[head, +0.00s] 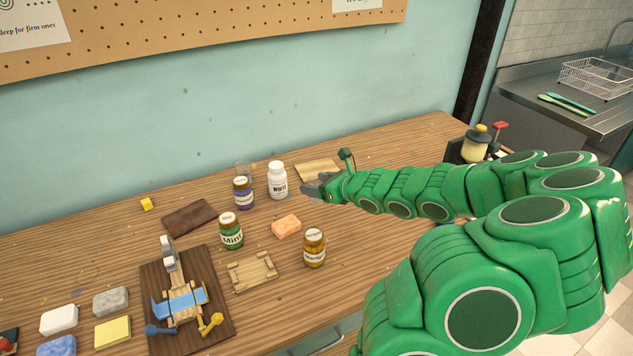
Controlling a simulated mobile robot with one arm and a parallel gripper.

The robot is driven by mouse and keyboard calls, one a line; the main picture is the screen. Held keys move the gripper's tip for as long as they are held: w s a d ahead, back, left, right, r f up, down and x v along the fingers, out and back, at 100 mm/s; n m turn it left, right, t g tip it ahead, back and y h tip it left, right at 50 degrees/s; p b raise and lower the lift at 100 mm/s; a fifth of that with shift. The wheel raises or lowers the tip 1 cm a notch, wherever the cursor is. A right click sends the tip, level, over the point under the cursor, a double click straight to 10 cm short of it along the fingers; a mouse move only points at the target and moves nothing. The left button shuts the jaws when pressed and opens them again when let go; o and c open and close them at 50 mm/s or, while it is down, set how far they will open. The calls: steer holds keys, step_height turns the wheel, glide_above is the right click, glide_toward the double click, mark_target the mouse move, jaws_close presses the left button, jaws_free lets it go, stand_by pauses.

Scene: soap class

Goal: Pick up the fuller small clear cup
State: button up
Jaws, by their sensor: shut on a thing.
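My gripper (314,190) is at the end of my green arm, just right of a white bottle, low over the wooden table (385,150). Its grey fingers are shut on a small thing. The thing is mostly hidden and too small to make out; it may be a small clear cup. Another clear cup (243,169) stands behind the purple-labelled jar, left of the white bottle, partly hidden. I cannot tell how full it is.
Close to my gripper stand the white bottle (277,180), purple-labelled jar (243,192), Mint jar (231,231), amber jar (314,248) and an orange soap block (286,226). A pale board (317,170) lies behind. A pump bottle (476,145) stands at the right end.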

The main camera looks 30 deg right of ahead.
steer(key=shift+s+a+r, duration=0.2)
steer(key=shift+s+r, duration=0.15)
steer(key=shift+s, duration=0.35)
steer(key=shift+s+a+r, duration=0.25)
steer(key=shift+s+r, duration=0.05)
steer(key=shift+s, duration=0.35)
steer(key=shift+s+a+r, duration=0.2)
steer(key=shift+s+r, duration=0.15)
steer(key=shift+s, duration=0.35)
